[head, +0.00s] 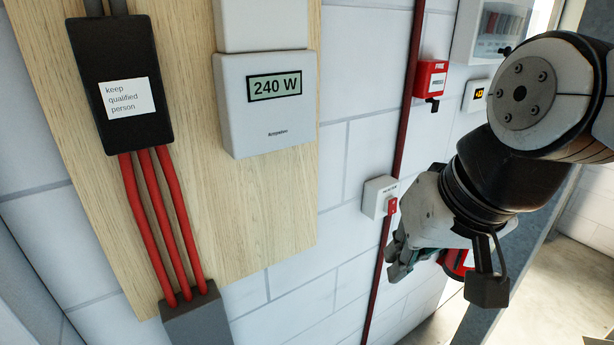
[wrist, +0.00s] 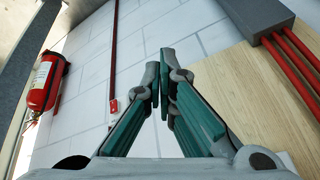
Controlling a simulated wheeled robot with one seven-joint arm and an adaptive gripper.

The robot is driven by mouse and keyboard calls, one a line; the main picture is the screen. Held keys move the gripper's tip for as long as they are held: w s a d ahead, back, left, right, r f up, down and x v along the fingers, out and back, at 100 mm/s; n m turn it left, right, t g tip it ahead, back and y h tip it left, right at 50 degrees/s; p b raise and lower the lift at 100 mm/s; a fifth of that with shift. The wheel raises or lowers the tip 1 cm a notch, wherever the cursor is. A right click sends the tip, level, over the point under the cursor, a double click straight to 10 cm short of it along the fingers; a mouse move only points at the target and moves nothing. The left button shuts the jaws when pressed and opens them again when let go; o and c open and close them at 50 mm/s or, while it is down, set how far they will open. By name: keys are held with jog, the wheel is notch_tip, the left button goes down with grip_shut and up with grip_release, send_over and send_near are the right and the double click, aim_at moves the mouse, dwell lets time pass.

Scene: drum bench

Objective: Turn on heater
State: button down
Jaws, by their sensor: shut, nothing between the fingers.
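A small white wall switch box (head: 376,197) with a red switch lever (head: 391,207) is mounted right of the wooden board in the head view. Its label is too small to read. In the wrist view a small red piece, apparently the lever (wrist: 113,106), shows on the wall left of my fingers. My gripper (head: 394,264) is in front of the wall, below and slightly right of the switch, apparently not touching it. In the wrist view my gripper (wrist: 158,75) has its fingertips together with nothing between them. No heater can be identified.
The wooden board (head: 270,200) carries a meter (head: 267,130) reading 240 W and a black box (head: 118,50) with red cables. A red pipe (head: 407,110) runs down the wall beside the switch. A red call point (head: 430,78) is above. A fire extinguisher (wrist: 45,85) hangs nearby.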

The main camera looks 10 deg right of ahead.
jog(key=w+d+f+m+y+b, duration=0.1)
jog(key=w+d+f+m+y, duration=0.2)
jog(key=w+m, duration=0.4)
jog(key=w+d+f+m+y+b, duration=0.1)
jog(key=w+d+f+m+y, duration=0.2)
jog(key=m, duration=0.6)
jog(key=w+d+f+m+t+h, duration=0.1)
jog(key=w+d+f+m+t, duration=0.1)
jog(key=d+m, duration=0.5)
jog(key=w+d+f+m+t+h+b, duration=0.1)
jog(key=w+d+f+m+t+h, duration=0.1)
jog(key=d+m, duration=0.4)
jog(key=w+d+f+t, duration=0.1)
jog(key=w+d+f, duration=0.1)
jog(key=d, duration=0.2)
jog(key=shift+d+m, duration=0.35)
jog(key=shift+m, duration=0.05)
jog(key=shift+w, duration=0.15)
